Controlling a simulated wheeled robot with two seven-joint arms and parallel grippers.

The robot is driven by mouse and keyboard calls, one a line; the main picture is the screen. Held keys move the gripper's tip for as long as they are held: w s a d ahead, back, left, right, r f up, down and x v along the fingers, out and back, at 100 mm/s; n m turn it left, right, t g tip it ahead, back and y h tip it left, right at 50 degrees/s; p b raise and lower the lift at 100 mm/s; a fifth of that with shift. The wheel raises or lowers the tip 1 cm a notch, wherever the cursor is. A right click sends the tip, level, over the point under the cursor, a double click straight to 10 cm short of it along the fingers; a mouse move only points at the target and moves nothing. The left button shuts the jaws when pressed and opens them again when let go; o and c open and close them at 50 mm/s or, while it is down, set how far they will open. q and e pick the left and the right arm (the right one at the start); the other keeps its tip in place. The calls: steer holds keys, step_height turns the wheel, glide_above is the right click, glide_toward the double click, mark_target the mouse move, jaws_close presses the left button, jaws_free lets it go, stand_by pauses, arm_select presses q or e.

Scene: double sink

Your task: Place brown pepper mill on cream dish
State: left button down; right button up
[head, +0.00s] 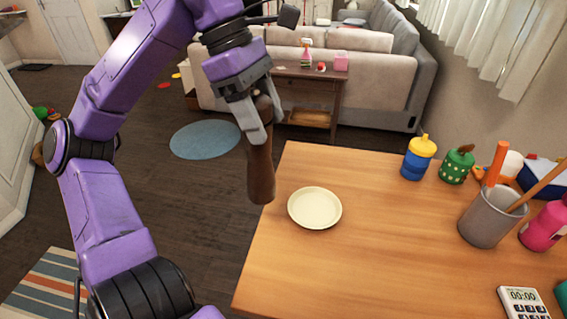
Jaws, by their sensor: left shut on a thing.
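The brown pepper mill (261,172) hangs upright in my left gripper (262,128), which is shut around its upper part. The mill's lower end shows just left of the cream dish, over the table's left edge in the picture. The cream dish (315,208) is a shallow round plate lying on the wooden table (370,265) near its left edge. It is empty. The mill and the dish look apart. My right gripper is not in view.
The table around the dish is clear.

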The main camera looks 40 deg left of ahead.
arm_select(q)
steer(key=shift+w+d+r+n+p, duration=0.1)
steer(key=shift+d+r+n+p, duration=0.15)
steer(key=shift+r+n+p, duration=0.25)
steer(key=w+d+f+n+t+p, duration=0.1)
steer(key=w+d+f+p, duration=0.2)
steer(key=w+f, duration=1)
steer(key=shift+d+n+p, duration=0.2)
steer(key=shift+n+p, duration=0.2)
steer(key=shift+p, duration=0.2)
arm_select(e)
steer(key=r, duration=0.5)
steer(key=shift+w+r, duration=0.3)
arm_select(q)
steer(key=shift+c, duration=1.5)
jaws_free()
steer(key=shift+f, duration=0.15)
